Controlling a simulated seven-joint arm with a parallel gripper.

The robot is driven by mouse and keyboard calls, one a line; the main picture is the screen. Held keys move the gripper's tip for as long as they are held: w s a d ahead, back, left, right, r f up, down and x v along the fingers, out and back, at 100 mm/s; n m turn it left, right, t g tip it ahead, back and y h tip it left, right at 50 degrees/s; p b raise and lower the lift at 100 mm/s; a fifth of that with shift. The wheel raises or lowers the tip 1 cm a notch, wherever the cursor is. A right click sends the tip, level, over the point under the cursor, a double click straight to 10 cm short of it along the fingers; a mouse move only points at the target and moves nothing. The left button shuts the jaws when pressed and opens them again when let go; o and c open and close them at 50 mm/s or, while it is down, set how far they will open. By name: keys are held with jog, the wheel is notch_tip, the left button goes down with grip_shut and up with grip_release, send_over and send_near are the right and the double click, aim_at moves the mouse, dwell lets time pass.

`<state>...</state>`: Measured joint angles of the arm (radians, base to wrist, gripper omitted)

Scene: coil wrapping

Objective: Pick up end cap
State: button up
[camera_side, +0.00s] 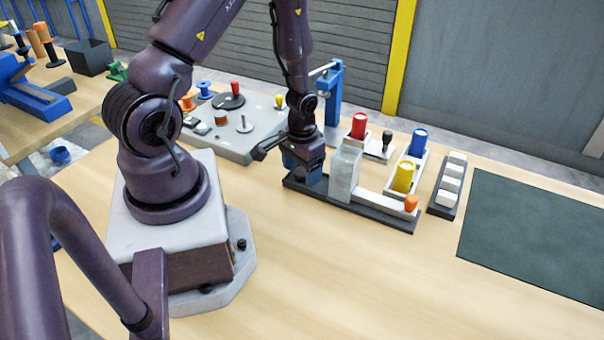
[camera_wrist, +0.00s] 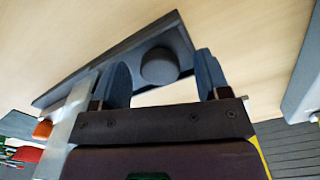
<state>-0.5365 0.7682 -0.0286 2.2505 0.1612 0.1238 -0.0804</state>
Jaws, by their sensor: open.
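My gripper (camera_side: 303,176) is open and points down over the left end of a long dark base (camera_side: 374,216). In the wrist view its two blue fingers (camera_wrist: 162,64) stand on either side of a dark grey round piece (camera_wrist: 160,70), with clear gaps. This round piece looks like the end cap, but I cannot tell for sure.
Right beside my gripper stands a pale grey block (camera_side: 344,174), with an orange knob (camera_side: 411,203) at the base's right end. Behind are a blue post (camera_side: 333,95) and red (camera_side: 359,125), blue (camera_side: 418,142) and yellow (camera_side: 403,176) spools. The front table is clear.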

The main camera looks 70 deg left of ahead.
aim_at(302, 171)
jog(key=c, duration=1)
jog(key=shift+r, duration=0.1)
notch_tip(302, 171, up, 18)
jog(key=shift+w, duration=0.1)
jog(key=w+a+f+m, duration=0.1)
jog(key=w+a, duration=0.3)
jog(key=w, duration=0.5)
jog(key=w+a+f+m, duration=0.1)
jog(key=w+a, duration=0.4)
jog(key=w, duration=0.3)
jog(key=shift+w+a+f+m, duration=0.25)
jog(key=shift+w+f+m, duration=0.1)
jog(key=shift+m, duration=0.05)
